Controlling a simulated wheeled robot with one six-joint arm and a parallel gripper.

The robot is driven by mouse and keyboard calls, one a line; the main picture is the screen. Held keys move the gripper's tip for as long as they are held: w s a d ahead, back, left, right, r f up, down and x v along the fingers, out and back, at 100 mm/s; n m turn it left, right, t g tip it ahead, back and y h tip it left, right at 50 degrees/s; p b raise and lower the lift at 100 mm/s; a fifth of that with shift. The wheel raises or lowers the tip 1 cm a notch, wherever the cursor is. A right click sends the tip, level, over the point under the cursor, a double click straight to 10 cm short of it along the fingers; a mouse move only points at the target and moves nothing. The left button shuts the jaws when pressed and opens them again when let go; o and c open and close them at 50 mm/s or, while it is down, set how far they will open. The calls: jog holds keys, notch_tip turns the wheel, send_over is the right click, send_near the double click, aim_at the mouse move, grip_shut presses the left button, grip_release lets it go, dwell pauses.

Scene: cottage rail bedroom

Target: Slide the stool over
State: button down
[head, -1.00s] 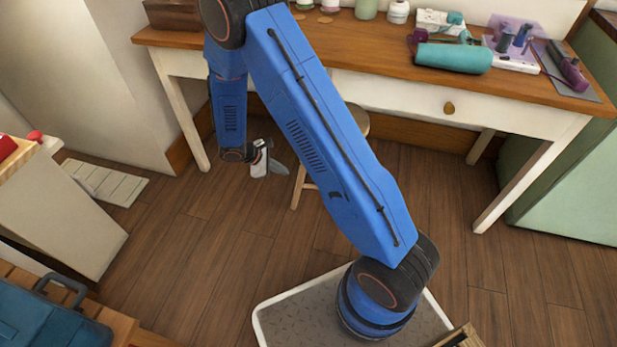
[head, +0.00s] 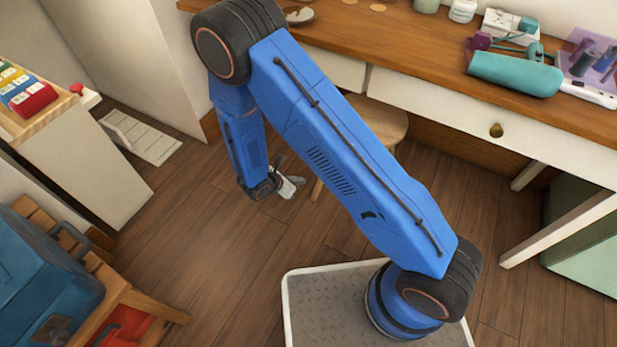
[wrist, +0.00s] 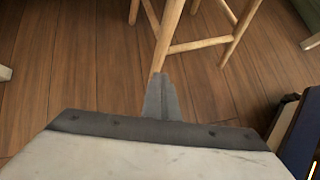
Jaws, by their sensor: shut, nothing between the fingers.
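The stool (head: 381,121) has a round light-wood seat and stands on the floor in front of the desk, partly under its edge. My arm hides much of it in the head view. In the wrist view its wooden legs and rungs (wrist: 200,44) show at the top, and the seat is out of frame. My gripper (head: 292,187) is low over the floor, just left of a stool leg. In the wrist view the gripper (wrist: 161,90) is shut and empty, its tip pointing at the foot of the nearest leg. I cannot tell whether it touches the leg.
A white cabinet (head: 85,165) stands left, and a blue case (head: 45,275) lies on a wooden bench. The floor left of the stool is clear.

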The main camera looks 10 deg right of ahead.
jog(key=w+d+r+x, duration=0.1)
jog(key=r+x, duration=0.1)
jog(key=x, duration=0.9)
jog(key=shift+w+d+f, duration=0.2)
jog(key=shift+w+d, duration=0.05)
jog(key=shift+d, duration=0.2)
jog(key=shift+w+d, duration=0.9)
jog(key=shift+d, duration=0.35)
jog(key=shift+w+d, duration=0.95)
jog(key=shift+d, duration=0.25)
